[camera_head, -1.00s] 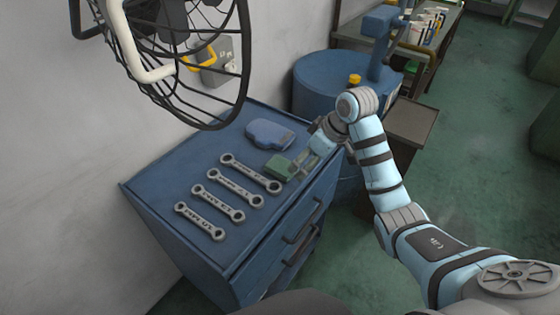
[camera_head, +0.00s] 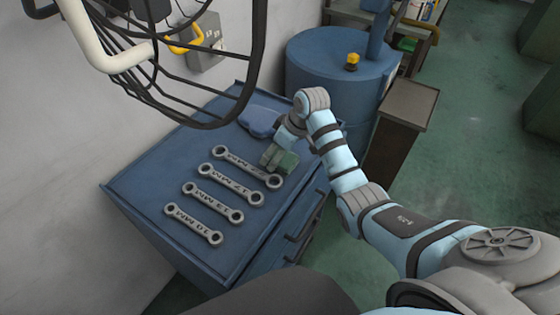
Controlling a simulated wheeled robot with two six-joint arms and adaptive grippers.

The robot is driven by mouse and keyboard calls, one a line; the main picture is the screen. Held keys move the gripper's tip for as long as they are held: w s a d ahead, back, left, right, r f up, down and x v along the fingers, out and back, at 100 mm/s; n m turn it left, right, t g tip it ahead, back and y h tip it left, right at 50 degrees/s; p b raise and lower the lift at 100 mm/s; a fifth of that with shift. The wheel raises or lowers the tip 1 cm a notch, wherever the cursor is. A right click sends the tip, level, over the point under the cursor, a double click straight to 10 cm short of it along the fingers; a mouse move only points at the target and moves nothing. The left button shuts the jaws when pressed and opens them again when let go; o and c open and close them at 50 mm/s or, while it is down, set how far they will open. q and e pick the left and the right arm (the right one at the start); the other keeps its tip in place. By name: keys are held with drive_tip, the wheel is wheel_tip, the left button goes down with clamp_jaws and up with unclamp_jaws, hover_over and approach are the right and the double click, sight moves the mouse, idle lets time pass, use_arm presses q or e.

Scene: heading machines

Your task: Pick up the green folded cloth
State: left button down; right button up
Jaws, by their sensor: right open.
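The gripper and wrist hide part of the cloth's far side. I cannot tell whether the fingers touch it. My left gripper is not in view.
Several labelled wrenches (camera_head: 211,188) lie in a row on the cabinet top (camera_head: 150,185). A blue folded item (camera_head: 260,120) lies behind the cloth. A blue drum (camera_head: 325,60) stands behind.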

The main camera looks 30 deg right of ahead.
drive_tip(key=shift+w+a+f, duration=0.1)
drive_tip(key=shift+w+f, duration=0.05)
drive_tip(key=shift+f, duration=0.3)
drive_tip(key=shift+s+r, duration=0.2)
drive_tip(key=shift+s, duration=0.1)
drive_tip(key=shift+c, duration=1.4)
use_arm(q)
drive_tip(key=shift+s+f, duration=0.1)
use_arm(e)
drive_tip(key=c, duration=0.6)
drive_tip(key=shift+c, duration=0.2)
